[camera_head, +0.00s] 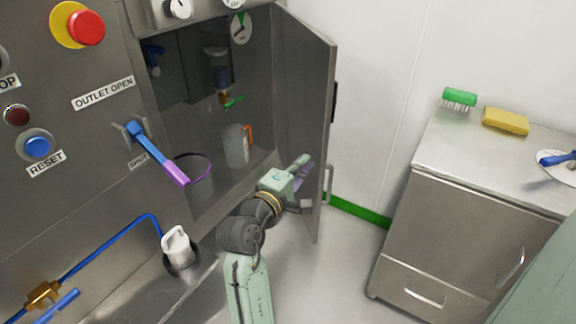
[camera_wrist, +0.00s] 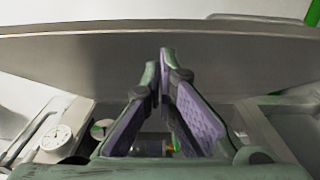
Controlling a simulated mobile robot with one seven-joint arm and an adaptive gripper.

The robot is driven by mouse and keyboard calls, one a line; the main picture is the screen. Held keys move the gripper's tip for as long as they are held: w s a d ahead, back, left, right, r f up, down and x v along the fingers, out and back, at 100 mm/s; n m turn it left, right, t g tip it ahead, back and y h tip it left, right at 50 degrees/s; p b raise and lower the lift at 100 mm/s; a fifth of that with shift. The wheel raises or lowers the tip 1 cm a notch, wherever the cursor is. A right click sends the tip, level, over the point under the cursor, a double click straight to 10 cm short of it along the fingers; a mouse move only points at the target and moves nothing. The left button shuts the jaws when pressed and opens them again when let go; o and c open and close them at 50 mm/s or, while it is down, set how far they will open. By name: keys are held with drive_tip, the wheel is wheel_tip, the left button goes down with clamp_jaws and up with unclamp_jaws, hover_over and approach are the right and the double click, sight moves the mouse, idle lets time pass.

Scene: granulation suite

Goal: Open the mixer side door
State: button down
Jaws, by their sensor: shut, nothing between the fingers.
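The mixer side door (camera_head: 303,90) is a grey metal panel, swung out from the cabinet and standing well open. Its bar handle (camera_head: 328,184) is low on the outer face. My gripper (camera_head: 303,172) is at the inner side of the door, near its lower part. In the wrist view my gripper (camera_wrist: 163,58) has its purple-padded fingertips together with nothing between them. The door (camera_wrist: 220,55) spans that view close ahead of the tips. I cannot tell if they touch it.
The open cabinet holds a clear jug (camera_head: 235,147) and a bucket (camera_head: 192,182). A blue-and-purple lever (camera_head: 158,155) sticks out of the panel at left. A metal counter (camera_head: 490,155) with a green brush (camera_head: 459,97) and yellow sponge (camera_head: 505,121) stands right, with clear floor between.

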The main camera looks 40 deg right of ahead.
drive_tip(key=shift+s+d, duration=0.1)
drive_tip(key=shift+d, duration=0.2)
drive_tip(key=shift+d, duration=0.1)
drive_tip(key=s+d+p, duration=0.2)
drive_tip(key=d, duration=1.4)
drive_tip(key=s+d+p, duration=0.1)
drive_tip(key=d+p, duration=0.1)
drive_tip(key=d, duration=1.5)
drive_tip(key=shift+s, duration=0.35)
drive_tip(key=shift+a, duration=0.15)
